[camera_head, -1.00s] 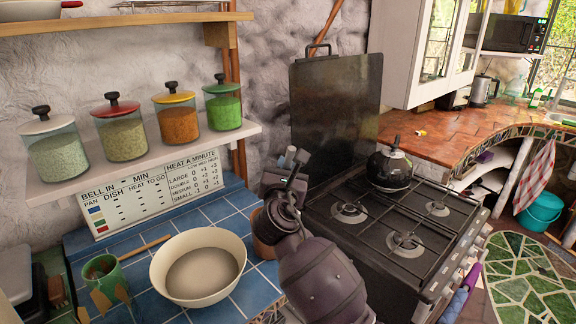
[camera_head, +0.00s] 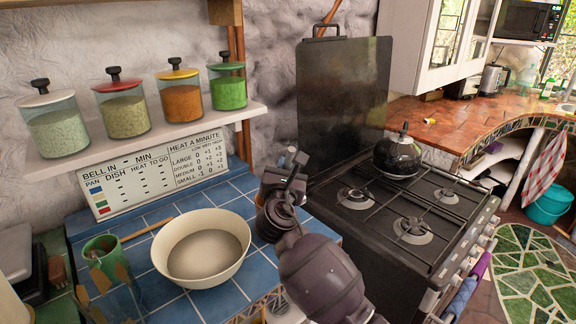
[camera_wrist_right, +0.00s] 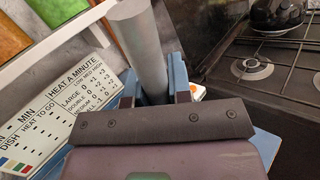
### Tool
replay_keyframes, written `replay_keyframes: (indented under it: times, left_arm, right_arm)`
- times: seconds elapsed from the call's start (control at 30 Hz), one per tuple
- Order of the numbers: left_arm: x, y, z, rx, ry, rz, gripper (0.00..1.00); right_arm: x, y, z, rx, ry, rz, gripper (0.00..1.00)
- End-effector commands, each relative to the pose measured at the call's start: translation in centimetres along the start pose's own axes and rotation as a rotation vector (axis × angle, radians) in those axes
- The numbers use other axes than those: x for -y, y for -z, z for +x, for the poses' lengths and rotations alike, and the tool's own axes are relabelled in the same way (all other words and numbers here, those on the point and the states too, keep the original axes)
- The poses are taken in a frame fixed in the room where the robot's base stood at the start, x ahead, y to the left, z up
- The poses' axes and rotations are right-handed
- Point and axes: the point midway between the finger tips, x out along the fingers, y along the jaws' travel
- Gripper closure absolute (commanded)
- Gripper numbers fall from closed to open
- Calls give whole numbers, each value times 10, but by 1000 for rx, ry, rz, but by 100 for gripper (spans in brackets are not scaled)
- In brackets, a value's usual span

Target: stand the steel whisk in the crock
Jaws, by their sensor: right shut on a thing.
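My right gripper (camera_head: 288,172) is over the blue tiled counter, to the right of the cream bowl and left of the stove. It is shut on a smooth grey cylinder (camera_wrist_right: 142,45), which looks like the handle of the steel whisk. Only a small grey end of it (camera_head: 291,155) shows in the head view. The whisk's wires are hidden behind the gripper and arm. My left gripper is not in view.
The cream bowl (camera_head: 241,258) stands on the blue tiles (camera_head: 215,192). A green pot (camera_head: 101,246) and a wooden stick (camera_head: 147,229) are left of it. A sign (camera_head: 150,173) leans behind. The stove (camera_head: 376,232) with a black kettle (camera_head: 398,155) is to the right.

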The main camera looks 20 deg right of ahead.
Motion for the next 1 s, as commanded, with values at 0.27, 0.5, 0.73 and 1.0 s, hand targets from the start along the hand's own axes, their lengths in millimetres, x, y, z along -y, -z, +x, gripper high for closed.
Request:
replay_keyframes:
  times: [0.27, 0.5, 0.73, 1.0]
  left_arm:
    - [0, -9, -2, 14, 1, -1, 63]
    - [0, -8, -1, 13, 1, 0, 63]
    - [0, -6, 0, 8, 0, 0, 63]
    - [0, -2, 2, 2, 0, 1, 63]
  right_arm:
    - [0, 4, 0, 0, -1, 1, 100]
    - [0, 4, 0, 1, -1, 1, 73]
    - [0, 4, 0, 0, 0, 1, 51]
    - [0, 4, 0, 0, 0, 0, 27]
